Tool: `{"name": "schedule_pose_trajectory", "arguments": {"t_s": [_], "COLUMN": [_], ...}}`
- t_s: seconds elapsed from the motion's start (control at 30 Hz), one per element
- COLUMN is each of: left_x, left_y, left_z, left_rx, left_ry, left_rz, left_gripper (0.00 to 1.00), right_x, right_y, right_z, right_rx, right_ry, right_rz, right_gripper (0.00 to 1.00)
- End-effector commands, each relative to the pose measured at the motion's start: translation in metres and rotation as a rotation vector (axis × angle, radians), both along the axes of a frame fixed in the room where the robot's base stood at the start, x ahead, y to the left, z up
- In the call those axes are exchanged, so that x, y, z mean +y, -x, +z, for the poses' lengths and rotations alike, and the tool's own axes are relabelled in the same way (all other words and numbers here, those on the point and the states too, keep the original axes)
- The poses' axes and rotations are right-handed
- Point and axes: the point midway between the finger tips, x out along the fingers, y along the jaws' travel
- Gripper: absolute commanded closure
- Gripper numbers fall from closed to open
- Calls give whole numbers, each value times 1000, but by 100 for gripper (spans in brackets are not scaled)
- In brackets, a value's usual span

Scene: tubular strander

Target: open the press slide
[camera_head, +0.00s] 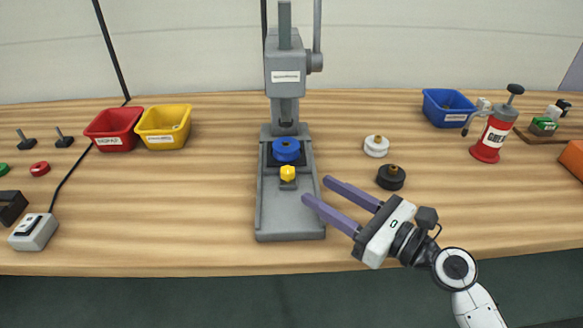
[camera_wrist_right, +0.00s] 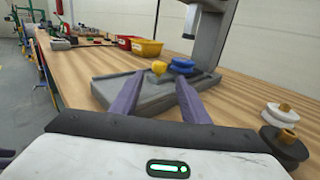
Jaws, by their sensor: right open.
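The grey press (camera_head: 285,75) stands upright at the middle of the bench. Its flat base (camera_head: 290,222) reaches toward the front edge. On the base is the slide with a yellow knob (camera_head: 288,173) at its front and a blue round piece (camera_head: 286,149) behind, under the ram. In the right wrist view the yellow knob (camera_wrist_right: 158,67) and the blue piece (camera_wrist_right: 181,65) show beyond the fingertips. My right gripper (camera_head: 316,190) is open and empty, just right of the base, its fingers pointing toward the knob but apart from it. My left gripper is not in view.
A white round piece (camera_head: 376,146) and a black one (camera_head: 391,177) lie right of the press. A red bin (camera_head: 113,130) and yellow bin (camera_head: 163,127) stand left. Bench left of the base is clear.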

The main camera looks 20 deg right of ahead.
Motion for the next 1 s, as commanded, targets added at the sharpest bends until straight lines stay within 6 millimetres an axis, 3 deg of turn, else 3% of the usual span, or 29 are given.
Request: {"name": "schedule_pose_trajectory", "arguments": {"t_s": [0.2,0.4,0.83,1.0], "left_x": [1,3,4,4], "left_y": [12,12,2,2], "left_z": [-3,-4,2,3], "left_rx": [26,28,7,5], "left_ry": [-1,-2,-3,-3], "left_rz": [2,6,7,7], "left_gripper": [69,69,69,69], "right_x": [21,34,40,40], "right_y": [-38,-63,-72,-71], "right_z": [3,1,0,0], "right_rx": [-3,0,1,1], "right_ry": [-3,-1,0,0], "right_rz": [1,0,1,1], "right_gripper": [59,59,59,87]}}
